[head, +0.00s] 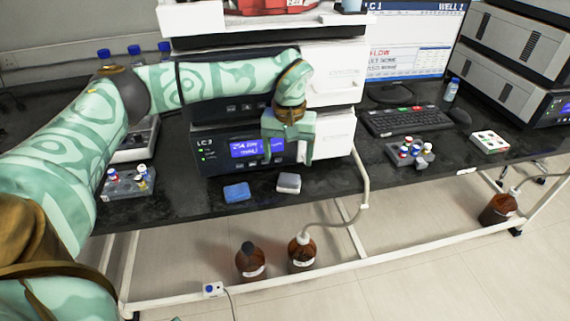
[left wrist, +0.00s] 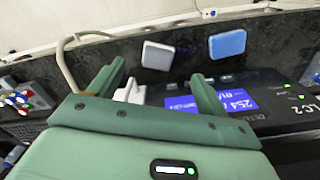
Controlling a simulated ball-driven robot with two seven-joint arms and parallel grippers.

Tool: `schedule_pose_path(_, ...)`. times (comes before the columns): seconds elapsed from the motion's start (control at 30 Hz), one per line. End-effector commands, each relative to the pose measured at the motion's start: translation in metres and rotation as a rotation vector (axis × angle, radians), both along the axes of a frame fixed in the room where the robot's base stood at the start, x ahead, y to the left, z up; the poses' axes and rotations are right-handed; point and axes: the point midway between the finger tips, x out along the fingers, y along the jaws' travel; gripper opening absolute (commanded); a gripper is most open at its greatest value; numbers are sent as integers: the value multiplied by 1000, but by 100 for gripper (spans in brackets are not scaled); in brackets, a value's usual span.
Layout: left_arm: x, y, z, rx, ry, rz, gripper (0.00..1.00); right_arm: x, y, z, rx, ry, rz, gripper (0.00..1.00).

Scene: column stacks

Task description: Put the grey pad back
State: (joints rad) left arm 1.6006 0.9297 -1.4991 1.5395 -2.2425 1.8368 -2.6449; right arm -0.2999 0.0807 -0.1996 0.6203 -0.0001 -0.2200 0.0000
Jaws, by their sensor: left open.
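The grey pad (head: 289,183) lies on the black bench top in front of the LC-2 instrument, near the bench's front edge. A blue pad (head: 237,192) lies to its left, apart from it. My left gripper (head: 289,160) is open and empty, in front of the instrument and above and behind the grey pad in the head view. In the left wrist view, the grey pad (left wrist: 158,55) shows beyond the open fingers (left wrist: 152,82), and the blue pad (left wrist: 227,43) is to its right. My right gripper is not in view.
The instrument stack (head: 220,152) stands close behind the gripper. Vial racks (head: 130,182) and (head: 408,152) stand on either side, and a keyboard (head: 405,120) is at right. A tube (head: 362,180) runs over the bench edge to brown bottles (head: 301,254) on the floor.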

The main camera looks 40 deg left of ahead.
Motion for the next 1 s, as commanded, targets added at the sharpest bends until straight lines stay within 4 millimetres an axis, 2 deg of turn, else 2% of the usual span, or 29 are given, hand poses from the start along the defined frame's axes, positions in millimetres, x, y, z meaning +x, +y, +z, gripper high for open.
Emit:
schedule_pose_path(0.03, 0, 0, 9, 0, -3, 0, 77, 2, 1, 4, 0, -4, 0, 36)
schedule_pose_path(0.1, 0, 0, 13, 0, -2, 0, 77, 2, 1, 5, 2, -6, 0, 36)
schedule_pose_path(0.4, 0, -2, 10, -9, 3, 6, 77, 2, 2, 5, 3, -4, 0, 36)
schedule_pose_path(0.47, 1, -12, 2, -47, 13, 33, 77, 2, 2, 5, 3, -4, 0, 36)
schedule_pose_path(0.57, 2, -55, -31, -219, 62, 169, 77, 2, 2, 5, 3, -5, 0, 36)
schedule_pose_path(0.67, 0, -131, -82, -544, 213, 517, 77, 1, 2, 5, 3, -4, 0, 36)
schedule_pose_path(0.7, 0, -161, -102, -689, 311, 721, 77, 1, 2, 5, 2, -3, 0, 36)
schedule_pose_path(0.77, 1, -194, -131, -889, 499, 1085, 77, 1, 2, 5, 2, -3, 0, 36)
schedule_pose_path(0.8, 1, -207, -154, -997, 643, 1354, 77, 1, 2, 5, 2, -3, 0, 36)
schedule_pose_path(0.87, 0, -209, -191, -1111, 851, 1754, 77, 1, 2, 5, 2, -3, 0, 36)
schedule_pose_path(0.97, -25, -187, -270, -1186, 1170, 2404, 77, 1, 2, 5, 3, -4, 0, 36)
schedule_pose_path(1.0, -46, -172, -307, 1140, -1243, -2582, 77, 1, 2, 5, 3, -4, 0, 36)
